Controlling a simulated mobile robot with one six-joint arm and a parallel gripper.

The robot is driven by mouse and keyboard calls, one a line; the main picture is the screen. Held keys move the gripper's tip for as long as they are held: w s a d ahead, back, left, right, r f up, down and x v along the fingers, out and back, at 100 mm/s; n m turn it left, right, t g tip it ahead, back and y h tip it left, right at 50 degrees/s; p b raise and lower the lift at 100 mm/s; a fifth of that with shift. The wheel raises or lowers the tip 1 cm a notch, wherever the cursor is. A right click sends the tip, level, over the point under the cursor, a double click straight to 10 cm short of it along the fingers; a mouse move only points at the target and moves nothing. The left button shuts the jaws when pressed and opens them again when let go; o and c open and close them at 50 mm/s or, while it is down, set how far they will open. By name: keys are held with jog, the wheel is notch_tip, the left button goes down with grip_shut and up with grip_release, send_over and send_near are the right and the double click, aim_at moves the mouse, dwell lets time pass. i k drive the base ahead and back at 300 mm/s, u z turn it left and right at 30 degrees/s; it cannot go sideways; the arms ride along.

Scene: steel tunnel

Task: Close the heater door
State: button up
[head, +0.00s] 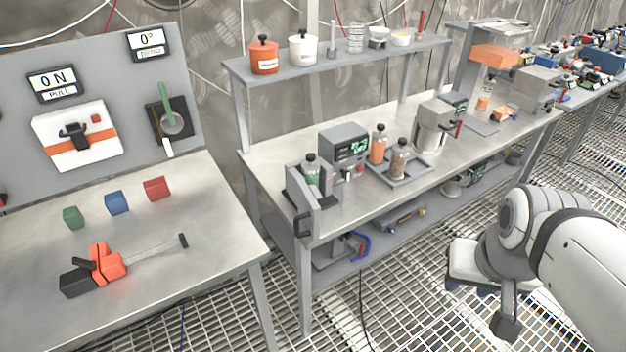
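A grey box with a green display (344,145) on the middle bench appears to be the heater; I cannot be sure. A grey upright panel (304,202) with a black handle stands at the bench's near left corner, in front of and left of the box. It looks like the heater door, standing open. A bottle with green liquid (312,172) stands behind the panel. My gripper (506,322) is at the lower right, over the grated floor, well apart from the panel. Its fingers are not clear, so I cannot tell whether it is open or shut.
A tray (422,170) with two bottles stands right of the box. A shelf (340,59) with pots runs above the bench. The left table (205,217) holds colored cubes and an orange-black tool. Grated floor (400,300) lies open between my arm and the bench.

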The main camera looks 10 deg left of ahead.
aim_at(308, 209)
jog(key=u, duration=1)
jog(key=i, duration=1)
jog(key=u, duration=0.3)
jog(key=k, duration=1.25)
jog(key=z, duration=0.25)
jog(key=i, duration=1)
